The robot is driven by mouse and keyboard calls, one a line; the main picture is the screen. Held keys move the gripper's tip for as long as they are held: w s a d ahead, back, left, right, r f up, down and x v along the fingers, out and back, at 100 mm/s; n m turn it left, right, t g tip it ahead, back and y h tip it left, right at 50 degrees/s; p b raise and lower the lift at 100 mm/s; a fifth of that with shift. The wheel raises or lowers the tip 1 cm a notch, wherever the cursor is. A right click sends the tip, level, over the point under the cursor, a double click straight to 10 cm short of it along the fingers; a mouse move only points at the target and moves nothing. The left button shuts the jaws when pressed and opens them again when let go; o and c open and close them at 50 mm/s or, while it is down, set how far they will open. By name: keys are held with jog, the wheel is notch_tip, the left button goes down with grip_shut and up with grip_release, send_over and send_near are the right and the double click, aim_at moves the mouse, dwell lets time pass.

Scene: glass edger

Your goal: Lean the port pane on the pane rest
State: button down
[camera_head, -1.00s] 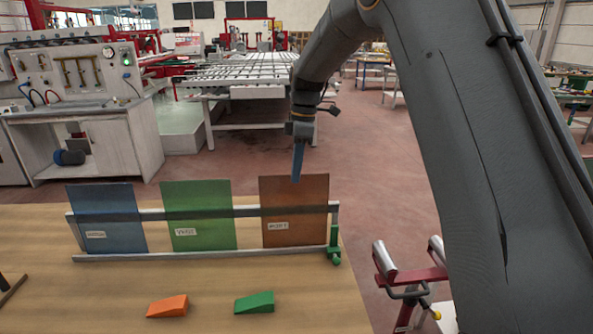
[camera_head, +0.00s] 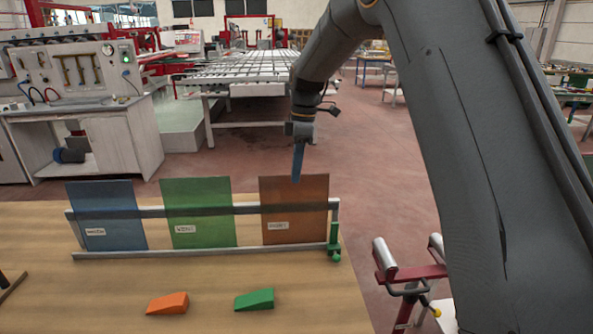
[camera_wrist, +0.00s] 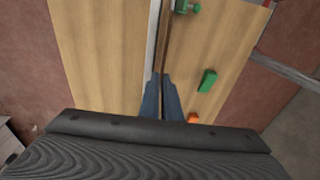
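Three panes stand upright in a row in a pale rail frame (camera_head: 180,254) on the wooden table: a blue pane (camera_head: 107,210) at left, a green pane (camera_head: 198,205) in the middle and a brown pane (camera_head: 294,205) at right. Each has a small white label; the green one seems to read "VENT", the others are too blurred to be sure. My gripper (camera_head: 297,178) points down at the brown pane's top edge. In the wrist view its blue fingers (camera_wrist: 161,80) are slightly apart, with the thin pane edge in line with the gap. I cannot make out a separate pane rest for certain.
A green clamp (camera_head: 334,246) sits at the frame's right end. An orange wedge (camera_head: 167,304) and a green wedge (camera_head: 254,299) lie on the table in front. A dark object (camera_head: 8,288) shows at the left edge. The table between is clear. A red roller stand (camera_head: 410,277) stands right of the table.

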jog(key=c, duration=1.9)
grip_release()
jog(key=shift+f, duration=0.1)
notch_tip(320, 180, up, 8)
jog(key=b, duration=0.2)
jog(key=shift+w+d+b, duration=0.3)
jog(key=shift+d+b, duration=0.05)
jog(key=shift+d, duration=0.1)
jog(key=shift+f, duration=0.1)
jog(key=s+d+f+m, duration=0.4)
jog(key=s+f+m, duration=0.2)
jog(key=s, duration=0.4)
jog(key=s+d+f+m+t+h+b, duration=0.1)
jog(key=s+d+f+m, duration=0.3)
jog(key=s, duration=0.6)
jog(key=s+d+f+m+t, duration=0.1)
jog(key=s+d+f+m, duration=0.3)
jog(key=s+f+m, duration=0.4)
jog(key=shift+s+f, duration=0.75)
jog(key=shift+s, duration=0.2)
